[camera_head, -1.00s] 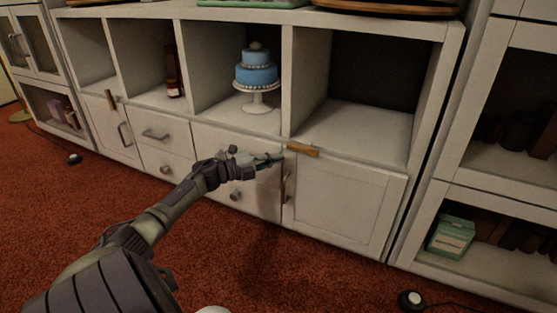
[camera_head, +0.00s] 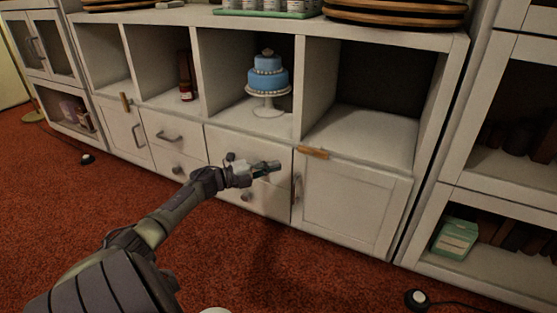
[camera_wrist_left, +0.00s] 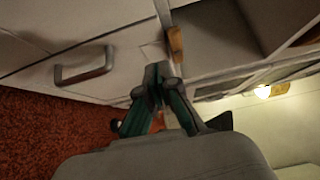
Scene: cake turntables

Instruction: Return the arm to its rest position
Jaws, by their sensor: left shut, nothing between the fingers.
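My left gripper (camera_head: 266,168) reaches in from the left and is in front of the white cabinet's (camera_head: 355,205) drawer fronts. It is shut and empty, with its fingertips together in the left wrist view (camera_wrist_left: 158,75). In the head view it stands a little below and left of a wooden latch (camera_head: 313,153) on the lower right door. The wrist view shows a wooden latch (camera_wrist_left: 175,50) beyond the fingertips and a metal handle (camera_wrist_left: 84,68) at left. My right gripper is not in view.
A blue tiered cake on a white stand (camera_head: 267,82) sits in an open compartment. A bottle (camera_head: 185,76) stands in the compartment to its left. Round wooden boards (camera_head: 395,12) lie on top. Red carpet (camera_head: 335,285) in front is mostly clear, with a small round device (camera_head: 417,298) at right.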

